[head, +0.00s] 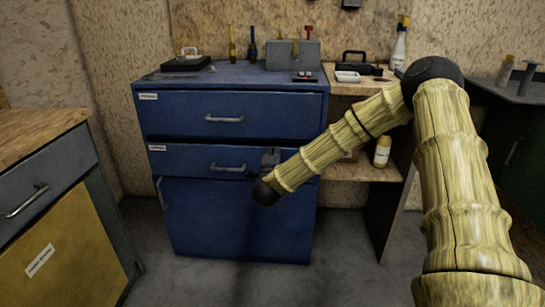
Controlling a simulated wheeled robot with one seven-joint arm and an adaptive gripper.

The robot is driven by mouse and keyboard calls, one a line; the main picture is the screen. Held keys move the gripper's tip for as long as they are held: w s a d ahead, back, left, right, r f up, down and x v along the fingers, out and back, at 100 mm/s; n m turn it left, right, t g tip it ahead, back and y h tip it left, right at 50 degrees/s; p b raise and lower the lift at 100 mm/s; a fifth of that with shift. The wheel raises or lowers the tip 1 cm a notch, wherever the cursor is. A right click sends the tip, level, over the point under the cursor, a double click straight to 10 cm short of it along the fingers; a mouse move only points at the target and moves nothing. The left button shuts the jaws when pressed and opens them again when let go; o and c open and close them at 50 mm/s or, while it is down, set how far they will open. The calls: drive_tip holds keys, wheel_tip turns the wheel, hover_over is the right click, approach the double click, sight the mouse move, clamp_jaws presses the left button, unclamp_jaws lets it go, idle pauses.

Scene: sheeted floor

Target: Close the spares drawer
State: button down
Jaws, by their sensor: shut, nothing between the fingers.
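A blue cabinet (240,220) stands ahead of me with two drawers over a door. The upper drawer (180,112) has a grey bar handle and a white label at its upper left. The lower drawer (185,162) also has a bar handle (228,168) and a label. Both labels are too small to read, so I cannot tell which drawer is the spares one.
A wooden-topped bench (35,130) with a grey drawer and yellow door stands close on the left. Wooden shelves (352,171) with a bottle (382,152) stand to the right. Boxes and tools sit on the cabinet top. The grey floor (190,285) in front is clear.

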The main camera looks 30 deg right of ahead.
drive_tip(key=shift+x, duration=0.85)
drive_tip(key=shift+d+r, duration=0.1)
drive_tip(key=shift+r, duration=0.1)
